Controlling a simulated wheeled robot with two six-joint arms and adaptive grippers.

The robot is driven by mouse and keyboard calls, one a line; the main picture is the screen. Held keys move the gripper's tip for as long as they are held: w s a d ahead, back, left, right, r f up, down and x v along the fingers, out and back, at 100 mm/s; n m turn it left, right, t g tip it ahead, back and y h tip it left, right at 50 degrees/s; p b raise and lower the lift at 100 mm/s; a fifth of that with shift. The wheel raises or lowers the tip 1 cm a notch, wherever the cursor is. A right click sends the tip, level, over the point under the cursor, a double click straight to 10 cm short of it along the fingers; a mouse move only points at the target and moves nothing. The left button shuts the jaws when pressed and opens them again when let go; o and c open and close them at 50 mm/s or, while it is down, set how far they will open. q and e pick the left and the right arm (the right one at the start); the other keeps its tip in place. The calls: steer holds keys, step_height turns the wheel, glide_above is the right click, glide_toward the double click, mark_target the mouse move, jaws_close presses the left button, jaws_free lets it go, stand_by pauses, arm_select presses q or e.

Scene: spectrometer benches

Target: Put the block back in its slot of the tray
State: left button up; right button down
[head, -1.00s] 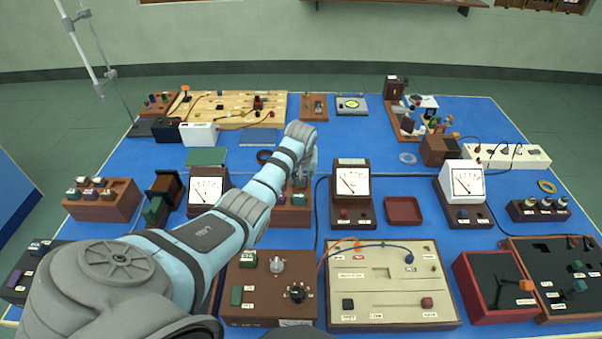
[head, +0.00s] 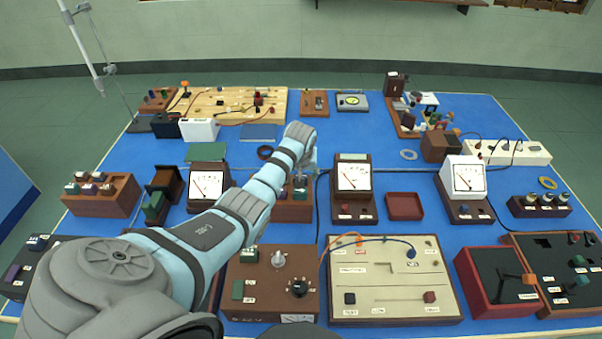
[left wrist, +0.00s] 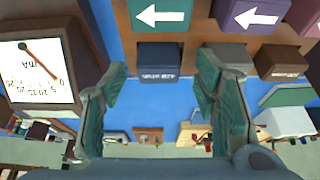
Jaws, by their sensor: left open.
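The brown wooden tray (head: 292,213) of blocks stands near the middle of the bench, partly hidden by my left arm. The left wrist view, looking down with the far side at the bottom, shows a green arrow block (left wrist: 159,15) and a purple arrow block (left wrist: 250,17). Beyond them sit a dark blue block (left wrist: 158,62) with small lettering, a grey block (left wrist: 228,57) and a brown block (left wrist: 280,63). My left gripper (left wrist: 160,90) is open and empty, its fingers apart on either side below the dark blue block. Which block is meant, I cannot tell.
A meter (head: 352,182) stands close right of the tray, also seen in the left wrist view (left wrist: 38,72). Another meter (head: 207,184) is to the left. A power unit (head: 268,285) and cream panel (head: 393,282) lie in front. A dark red tray (head: 404,207) is empty.

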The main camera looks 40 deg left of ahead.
arm_select(q)
steer(key=v, duration=1.2)
